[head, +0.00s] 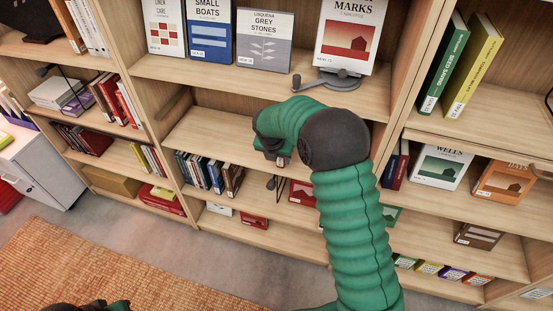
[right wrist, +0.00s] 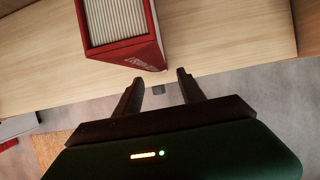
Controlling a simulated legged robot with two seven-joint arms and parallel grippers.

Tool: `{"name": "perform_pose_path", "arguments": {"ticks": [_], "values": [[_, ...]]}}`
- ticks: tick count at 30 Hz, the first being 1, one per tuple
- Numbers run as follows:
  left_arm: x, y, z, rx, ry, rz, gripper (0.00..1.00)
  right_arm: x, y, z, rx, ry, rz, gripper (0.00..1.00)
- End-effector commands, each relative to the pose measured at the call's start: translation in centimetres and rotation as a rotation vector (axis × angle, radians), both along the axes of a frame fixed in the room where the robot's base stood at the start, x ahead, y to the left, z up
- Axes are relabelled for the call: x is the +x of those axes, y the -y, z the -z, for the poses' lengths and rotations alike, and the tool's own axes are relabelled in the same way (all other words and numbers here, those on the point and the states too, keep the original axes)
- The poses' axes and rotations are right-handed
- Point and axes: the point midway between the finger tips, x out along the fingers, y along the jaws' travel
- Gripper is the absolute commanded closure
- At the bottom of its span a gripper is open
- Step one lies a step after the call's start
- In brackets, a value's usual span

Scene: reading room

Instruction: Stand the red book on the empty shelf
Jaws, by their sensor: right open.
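The red book (right wrist: 147,52) is on a pale wooden shelf board in the right wrist view. Its page edges face the camera and its lettered spine faces my right gripper (right wrist: 160,77). It appears to stand upright. The gripper's two fingers are apart with nothing between them, and the book is just beyond their tips. In the head view my right gripper (head: 280,158) is at the front of the empty shelf (head: 215,130), and my arm hides the book there. A dark green part of mine, possibly the left gripper, shows at the bottom left edge.
Displayed books, including Grey Stones (head: 264,38), and a dark grey metal object (head: 328,80) occupy the shelf above. Books (head: 210,173) line the shelf below. An upright divider (head: 395,95) bounds the bay at right. An orange rug (head: 90,265) covers the floor.

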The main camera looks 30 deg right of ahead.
Motion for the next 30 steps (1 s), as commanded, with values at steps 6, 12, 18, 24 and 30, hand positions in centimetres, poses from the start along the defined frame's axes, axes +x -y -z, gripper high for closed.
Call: {"name": "perform_pose_path", "arguments": {"ticks": [6,12,18,24,30], "values": [[0.0,0.0,-0.9,0.000,0.000,0.000,1.00,-0.8,-1.1,-3.4,-0.001,0.004,-0.002,0.53],[0.0,0.0,-0.4,0.000,0.000,0.000,1.00,-4.9,-5.8,-2.8,0.000,0.000,-0.006,0.53],[0.0,0.0,-0.3,0.000,0.000,0.000,1.00,-7.7,-9.1,-2.7,0.000,0.000,-0.003,0.53],[0.0,0.0,-0.3,0.000,0.000,0.000,1.00,-9.5,-10.3,-2.6,0.047,0.025,0.103,0.53],[0.0,0.0,-0.3,0.000,0.000,0.000,1.00,-15.9,-13.0,-2.0,0.373,0.182,0.926,0.53]]}}
